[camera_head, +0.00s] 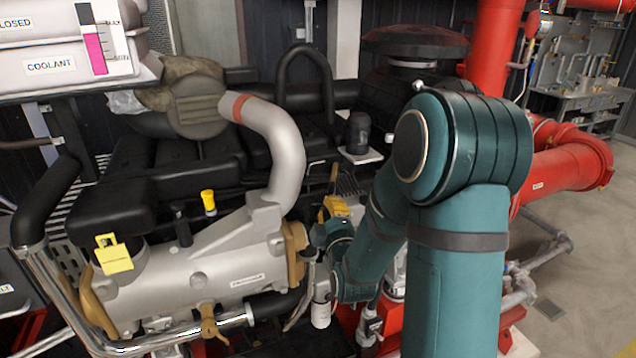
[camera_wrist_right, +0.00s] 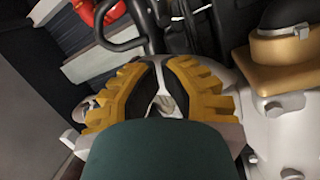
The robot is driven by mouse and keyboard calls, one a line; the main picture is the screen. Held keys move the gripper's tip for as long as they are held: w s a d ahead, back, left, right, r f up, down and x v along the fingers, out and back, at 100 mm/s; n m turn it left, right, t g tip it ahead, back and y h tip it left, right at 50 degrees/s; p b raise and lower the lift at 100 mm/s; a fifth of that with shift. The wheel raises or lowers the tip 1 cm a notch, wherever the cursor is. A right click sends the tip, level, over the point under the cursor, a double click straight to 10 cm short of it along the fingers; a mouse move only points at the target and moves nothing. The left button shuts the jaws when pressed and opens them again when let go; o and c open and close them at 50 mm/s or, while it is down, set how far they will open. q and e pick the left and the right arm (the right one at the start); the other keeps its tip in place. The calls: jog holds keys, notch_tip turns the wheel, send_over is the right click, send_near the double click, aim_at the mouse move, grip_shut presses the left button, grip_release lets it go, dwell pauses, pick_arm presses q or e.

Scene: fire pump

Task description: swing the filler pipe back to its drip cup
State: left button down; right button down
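A black pipe bent in an inverted U (camera_head: 305,52) stands behind the engine; it looks like the filler pipe, but I cannot be sure. A dark cup-like piece (camera_head: 358,132) sits on a small white plate to its lower right; whether it is the drip cup is unclear. My right gripper (camera_head: 335,206) is low beside the engine, below and apart from both. In the right wrist view its yellow fingers (camera_wrist_right: 158,66) converge, their tips nearly together, with no clear held object. A dark looped pipe (camera_wrist_right: 112,32) shows beyond them. My left gripper is out of view.
A silver engine pipe (camera_head: 273,140) and manifold (camera_head: 200,275) lie left of my gripper. The white coolant tank (camera_head: 60,62) is upper left, chrome piping (camera_head: 70,310) lower left. Red pipes (camera_head: 565,160) stand right. My right arm hides part of the engine.

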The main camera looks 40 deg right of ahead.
aim_at(334, 182)
jog(key=x, duration=1)
jog(key=shift+p, duration=0.35)
